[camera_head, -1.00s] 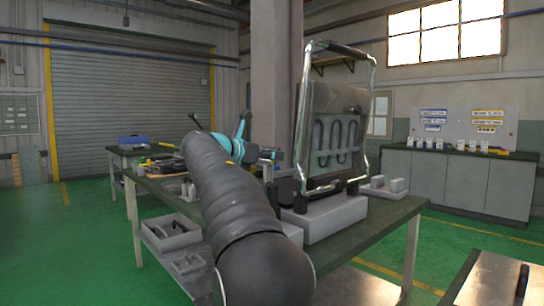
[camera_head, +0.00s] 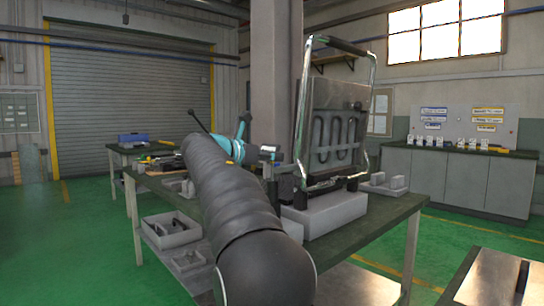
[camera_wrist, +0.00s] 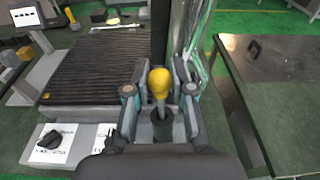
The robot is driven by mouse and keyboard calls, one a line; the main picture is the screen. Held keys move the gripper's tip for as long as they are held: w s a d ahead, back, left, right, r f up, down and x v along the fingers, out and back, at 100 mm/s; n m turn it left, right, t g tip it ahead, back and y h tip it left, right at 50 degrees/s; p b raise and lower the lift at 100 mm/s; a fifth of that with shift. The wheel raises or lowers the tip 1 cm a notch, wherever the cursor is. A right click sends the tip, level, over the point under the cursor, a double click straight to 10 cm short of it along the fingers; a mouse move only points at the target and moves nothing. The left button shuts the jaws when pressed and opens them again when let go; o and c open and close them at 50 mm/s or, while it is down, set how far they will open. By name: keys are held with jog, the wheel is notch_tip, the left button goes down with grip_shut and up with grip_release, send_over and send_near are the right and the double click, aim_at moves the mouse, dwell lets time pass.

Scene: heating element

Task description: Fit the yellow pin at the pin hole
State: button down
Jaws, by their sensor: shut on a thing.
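The yellow pin (camera_wrist: 160,80) has a rounded yellow head and a grey shaft, and it sits between my fingers in the wrist view. My gripper (camera_wrist: 159,92) is shut on it. Below the head, the shaft meets a dark cylinder (camera_wrist: 162,124); I cannot tell whether this is part of the pin or a socket. I cannot make out the pin hole. In the head view, my gripper (camera_head: 268,154) is beside the left side of a metal-framed panel with a dark winding coil (camera_head: 335,138). The pin is too small to tell there.
The framed panel stands on a light block (camera_head: 325,214) on the green-topped workbench (camera_head: 385,215). The wrist view shows a dark ribbed plate (camera_wrist: 105,65) left of my gripper and another dark table (camera_wrist: 285,85) at right. Grey trays (camera_head: 172,230) lie on the lower shelf.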

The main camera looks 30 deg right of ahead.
jog(key=shift+f, duration=0.55)
jog(key=c, duration=0.9)
grip_release()
jog(key=v, duration=1.2)
